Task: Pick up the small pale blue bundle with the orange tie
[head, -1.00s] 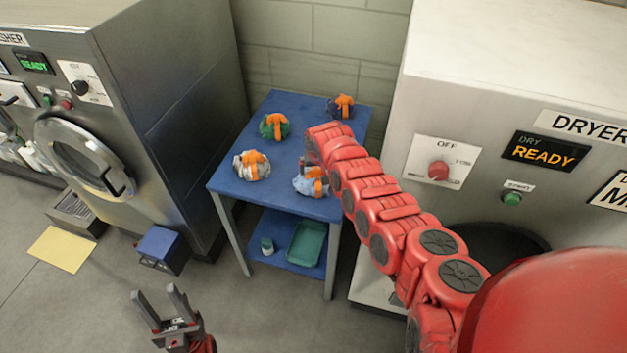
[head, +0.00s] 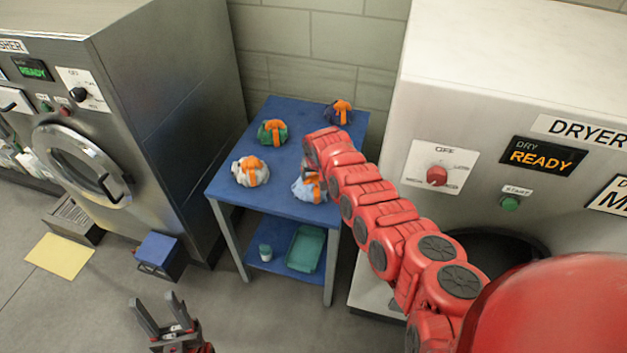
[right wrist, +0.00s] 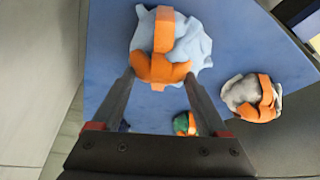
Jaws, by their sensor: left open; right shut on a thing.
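The small pale blue bundle (head: 299,191) with the orange tie sits at the front right corner of the blue table (head: 240,205). It also shows large in the right wrist view (right wrist: 195,45). My right gripper (right wrist: 160,80) is shut on its orange tie, with a finger on either side. In the head view my right arm partly covers the bundle. No clear gap between bundle and table can be seen. My left gripper (head: 158,312) is open and empty, low over the floor in front of the table.
A grey-white bundle (head: 245,172), a green bundle (head: 270,132) and a dark blue bundle (head: 336,114), all with orange ties, share the tabletop. A washer (head: 170,120) stands left, a dryer (head: 490,60) right. The lower shelf holds a teal tray (head: 304,248).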

